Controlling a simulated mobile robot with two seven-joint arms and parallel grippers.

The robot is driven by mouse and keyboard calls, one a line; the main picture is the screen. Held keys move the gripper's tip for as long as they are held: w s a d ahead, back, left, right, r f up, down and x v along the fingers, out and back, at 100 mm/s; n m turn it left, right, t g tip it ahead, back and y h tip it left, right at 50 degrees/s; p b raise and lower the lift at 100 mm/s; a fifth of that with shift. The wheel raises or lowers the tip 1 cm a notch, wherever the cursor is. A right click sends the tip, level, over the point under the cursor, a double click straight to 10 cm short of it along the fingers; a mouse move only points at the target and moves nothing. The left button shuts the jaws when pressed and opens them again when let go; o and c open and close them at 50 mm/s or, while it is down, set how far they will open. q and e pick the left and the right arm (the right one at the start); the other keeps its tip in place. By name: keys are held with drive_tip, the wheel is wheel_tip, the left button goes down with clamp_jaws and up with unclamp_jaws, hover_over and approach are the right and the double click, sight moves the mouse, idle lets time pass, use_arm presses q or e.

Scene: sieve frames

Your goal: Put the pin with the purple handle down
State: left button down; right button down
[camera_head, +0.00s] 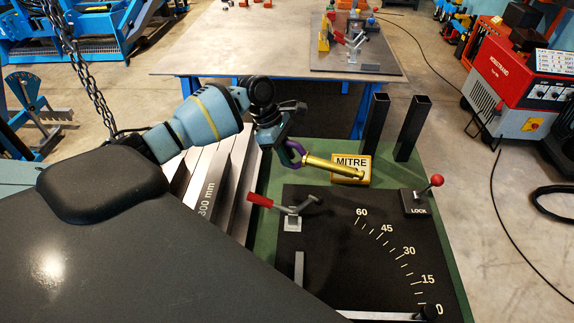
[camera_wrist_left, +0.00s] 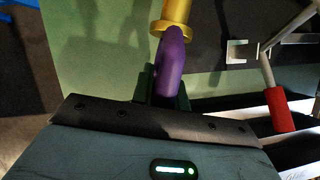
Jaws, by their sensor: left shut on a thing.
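The pin has a gold shaft (camera_head: 333,168) and a purple handle (camera_head: 294,152). My left gripper (camera_head: 287,150) is shut on the purple handle. In the head view the shaft points right, roughly level, and its end overlaps the yellow MITRE block (camera_head: 352,162). I cannot tell whether the pin touches the block. In the left wrist view the purple handle (camera_wrist_left: 171,62) sits at the gripper, and the gold collar and shaft (camera_wrist_left: 174,14) reach away toward the top edge. My right gripper is not in view.
A black plate with an angle scale (camera_head: 340,240) lies on the green table (camera_head: 264,233). A red-handled clamp (camera_head: 285,207) and a LOCK lever with a red knob (camera_head: 432,183) stand on it. Two dark square posts (camera_head: 410,128) rise behind. Steel bars (camera_head: 240,185) lie left.

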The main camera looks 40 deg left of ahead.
use_arm(q)
drive_tip(key=shift+w+f+b, duration=0.1)
drive_tip(key=shift+f+b, duration=0.25)
drive_tip(key=shift+f, duration=1.9)
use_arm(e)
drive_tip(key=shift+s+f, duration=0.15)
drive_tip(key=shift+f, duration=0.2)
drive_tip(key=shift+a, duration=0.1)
use_arm(q)
drive_tip(key=c, duration=1.4)
unclamp_jaws()
drive_tip(key=shift+f, duration=0.15)
